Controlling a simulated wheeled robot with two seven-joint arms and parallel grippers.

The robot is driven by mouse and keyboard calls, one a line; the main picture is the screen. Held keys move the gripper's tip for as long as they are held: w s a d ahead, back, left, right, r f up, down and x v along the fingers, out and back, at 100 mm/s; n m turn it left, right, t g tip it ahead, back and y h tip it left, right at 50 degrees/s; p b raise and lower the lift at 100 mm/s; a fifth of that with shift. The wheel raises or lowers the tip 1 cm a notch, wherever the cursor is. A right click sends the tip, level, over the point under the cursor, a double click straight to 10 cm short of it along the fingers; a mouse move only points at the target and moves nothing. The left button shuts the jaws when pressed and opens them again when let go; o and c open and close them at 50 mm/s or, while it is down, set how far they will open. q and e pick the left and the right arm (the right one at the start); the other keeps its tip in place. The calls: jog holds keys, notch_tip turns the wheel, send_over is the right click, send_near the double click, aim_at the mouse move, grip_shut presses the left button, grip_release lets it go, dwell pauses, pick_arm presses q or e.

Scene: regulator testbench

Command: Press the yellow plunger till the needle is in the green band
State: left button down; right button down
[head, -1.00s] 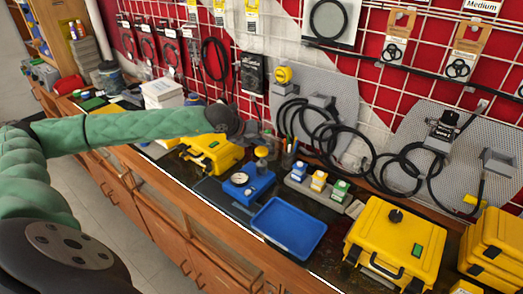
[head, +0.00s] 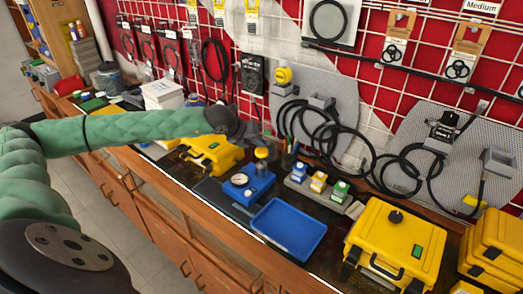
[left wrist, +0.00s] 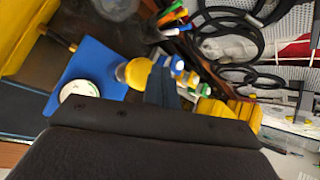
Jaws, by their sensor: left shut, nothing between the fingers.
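The blue regulator (head: 250,187) stands on the bench, with a round white gauge (head: 239,180) on it; the needle is too small to read. The yellow plunger (head: 261,154) rises upright at its back. In the left wrist view I see the plunger (left wrist: 138,73), the blue base (left wrist: 98,62) and part of the gauge (left wrist: 78,90). My left gripper (head: 263,138) is shut and empty, at or just above the plunger top. Its dark fingers (left wrist: 160,86) overlap the plunger's edge in the wrist view; I cannot tell if they touch. My right gripper is not in view.
A blue tray (head: 289,228) lies right of the regulator. Small bottles in a grey rack (head: 318,187) and a pen holder stand behind. A yellow case (head: 212,153) is to the left, and a larger yellow case (head: 393,241) to the right.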

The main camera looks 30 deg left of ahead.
aim_at(260, 151)
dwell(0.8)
pick_arm(q)
jog(key=shift+f+b, duration=0.4)
jog(key=shift+b, duration=0.7)
jog(key=shift+f+b, duration=1.6)
jog(key=shift+b, duration=0.8)
dwell(2.5)
jog(key=shift+r, duration=0.15)
jog(key=shift+r+b, duration=0.4)
jog(key=shift+r, duration=1.45)
